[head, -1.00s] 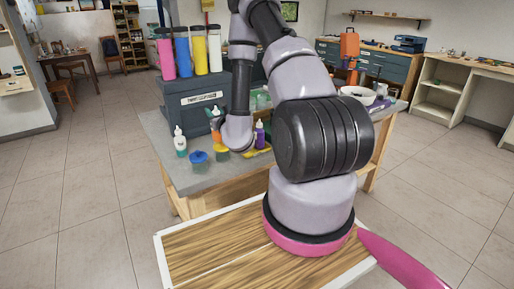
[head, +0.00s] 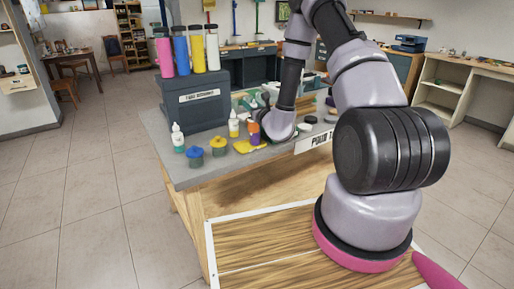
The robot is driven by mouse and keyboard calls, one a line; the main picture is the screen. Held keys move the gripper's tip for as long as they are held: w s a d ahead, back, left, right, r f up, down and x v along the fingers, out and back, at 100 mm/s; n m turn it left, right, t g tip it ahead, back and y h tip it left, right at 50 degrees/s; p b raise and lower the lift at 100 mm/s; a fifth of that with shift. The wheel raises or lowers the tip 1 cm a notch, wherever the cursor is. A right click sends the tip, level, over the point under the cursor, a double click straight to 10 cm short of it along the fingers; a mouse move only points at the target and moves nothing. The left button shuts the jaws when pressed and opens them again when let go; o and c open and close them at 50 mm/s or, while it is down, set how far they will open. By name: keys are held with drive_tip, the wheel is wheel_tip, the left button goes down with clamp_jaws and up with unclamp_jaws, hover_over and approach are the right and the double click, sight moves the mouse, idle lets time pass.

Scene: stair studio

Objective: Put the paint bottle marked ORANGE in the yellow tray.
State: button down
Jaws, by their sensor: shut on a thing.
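The orange paint bottle (head: 254,127) is at my gripper (head: 259,117), which is shut on it at the right of the bottle group on the workbench. My wrist partly covers the jaws, and no label is readable. The yellow tray (head: 244,148) lies flat on the bench, just below and in front of the bottle. A purple bottle (head: 255,139) shows directly below the orange one and overlaps it in the picture. I cannot tell whether the orange bottle touches the tray.
A white bottle (head: 178,140), a blue pot (head: 195,157) and a yellow pot (head: 218,147) stand near the front edge. A dark box (head: 195,105) bears several tall coloured bottles. Small items lie right of my wrist.

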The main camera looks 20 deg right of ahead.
drive_tip(key=w+a+n+y, duration=0.1)
drive_tip(key=w+a, duration=0.3)
wheel_tip(320, 180, down, 10)
drive_tip(key=shift+w+g+y, duration=0.3)
drive_tip(key=shift+y, duration=0.1)
drive_tip(key=shift+f, duration=0.1)
drive_tip(key=c, duration=0.6)
unclamp_jaws()
